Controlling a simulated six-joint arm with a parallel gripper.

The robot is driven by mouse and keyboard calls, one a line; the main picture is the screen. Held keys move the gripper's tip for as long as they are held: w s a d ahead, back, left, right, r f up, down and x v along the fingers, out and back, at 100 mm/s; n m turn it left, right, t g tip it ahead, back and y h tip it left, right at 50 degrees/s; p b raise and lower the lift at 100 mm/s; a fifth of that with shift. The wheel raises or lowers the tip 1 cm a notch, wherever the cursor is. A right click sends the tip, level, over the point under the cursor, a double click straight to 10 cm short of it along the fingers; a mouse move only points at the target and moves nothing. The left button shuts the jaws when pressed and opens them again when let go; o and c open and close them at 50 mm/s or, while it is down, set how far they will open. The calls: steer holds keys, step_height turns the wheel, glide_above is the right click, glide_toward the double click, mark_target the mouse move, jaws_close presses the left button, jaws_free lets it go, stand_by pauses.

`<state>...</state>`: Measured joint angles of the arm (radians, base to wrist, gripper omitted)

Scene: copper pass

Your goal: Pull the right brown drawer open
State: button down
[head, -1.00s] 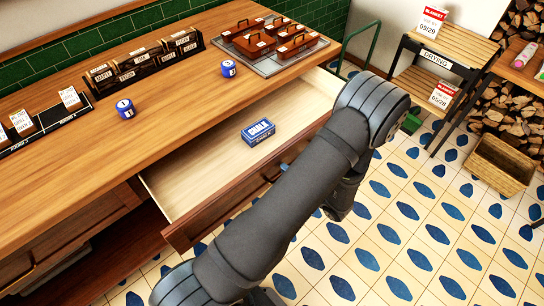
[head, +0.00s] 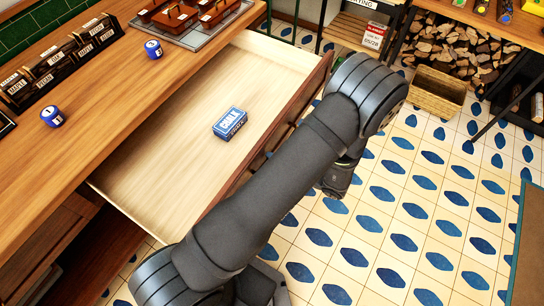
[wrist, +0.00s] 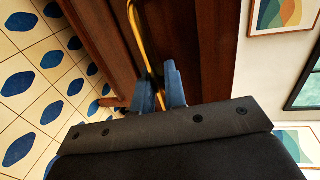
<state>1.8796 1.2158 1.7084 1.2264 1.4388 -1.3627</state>
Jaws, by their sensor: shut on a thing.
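The brown drawer (head: 165,165) stands well open from under the wooden counter, its pale inside showing in the head view. A blue chalk box (head: 230,122) lies in it. The drawer's dark brown front fills the middle of the wrist view (wrist: 205,50). My gripper (wrist: 162,85), with blue fingers, is shut on the brass handle (wrist: 150,40) of that front. In the head view my arm hides the left end of the drawer front, the handle and most of my gripper.
The counter (head: 110,110) carries two blue numbered pots, one of them here (head: 153,49), and a tray with brown cases (head: 185,15). A wicker basket (head: 438,92) stands on the tiled floor by stacked firewood. The floor (head: 400,215) right of my arm is clear.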

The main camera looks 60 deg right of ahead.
steer(key=c, duration=1.8)
jaws_free()
steer(key=shift+c, duration=0.2)
steer(key=v, duration=1.7)
steer(key=shift+s, duration=0.25)
steer(key=x, duration=1.7)
steer(key=shift+w, duration=0.3)
steer(key=v, duration=1.7)
steer(key=shift+s, duration=0.3)
